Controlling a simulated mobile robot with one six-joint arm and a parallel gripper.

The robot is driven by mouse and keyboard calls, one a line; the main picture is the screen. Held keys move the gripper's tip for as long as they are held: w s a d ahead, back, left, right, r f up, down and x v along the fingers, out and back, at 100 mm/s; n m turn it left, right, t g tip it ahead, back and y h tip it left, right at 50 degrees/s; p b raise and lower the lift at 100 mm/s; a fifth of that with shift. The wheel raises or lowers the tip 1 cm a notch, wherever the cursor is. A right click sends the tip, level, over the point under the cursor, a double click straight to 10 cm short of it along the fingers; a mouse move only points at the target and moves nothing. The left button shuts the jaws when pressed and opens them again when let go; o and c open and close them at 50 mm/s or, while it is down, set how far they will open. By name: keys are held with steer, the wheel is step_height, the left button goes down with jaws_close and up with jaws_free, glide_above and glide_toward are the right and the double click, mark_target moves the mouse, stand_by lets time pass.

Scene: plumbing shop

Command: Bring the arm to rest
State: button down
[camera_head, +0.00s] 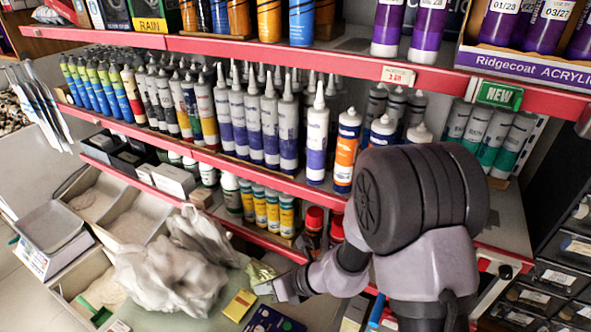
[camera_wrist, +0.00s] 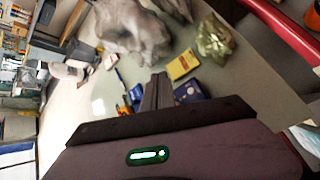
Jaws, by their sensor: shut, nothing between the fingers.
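My arm rises at the right of the head view in front of the shelves and bends down to the left. My gripper (camera_head: 279,290) is low in the head view, over the low table by the bags. In the wrist view my gripper (camera_wrist: 158,80) points away from the camera with its fingers together. Nothing is between the fingers. Part of the surface under the gripper is hidden by the arm.
Shelves with red edges (camera_head: 330,195) hold many tubes close behind my arm. Pale plastic bags (camera_head: 170,275), a yellow box (camera_head: 239,305) and a blue packet (camera_head: 272,320) lie near the gripper. Black drawers (camera_head: 560,270) stand at right. Open bins (camera_head: 125,220) are at left.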

steer(key=s+d+r+n+b, duration=0.1)
steer(key=s+d+r+n, duration=0.2)
steer(key=r+n, duration=0.25)
steer(key=s+d+r+n+h+b, duration=0.1)
steer(key=s+d+r+n, duration=0.25)
steer(key=r, duration=0.25)
steer(key=s+d+r+n, duration=0.2)
steer(key=r+n, duration=0.3)
steer(key=r, duration=0.1)
steer(key=s+d+r+n+t+h+b, duration=0.1)
steer(key=s+d+n+h, duration=0.2)
steer(key=d, duration=0.3)
steer(key=s+d+r+n+t+h, duration=0.2)
steer(key=s+d+n+h, duration=0.1)
steer(key=s+d+n, duration=0.2)
steer(key=shift+s+d+n+b, duration=0.4)
steer(key=shift+d+n, duration=0.4)
steer(key=shift+d, duration=0.35)
steer(key=shift+r, duration=0.1)
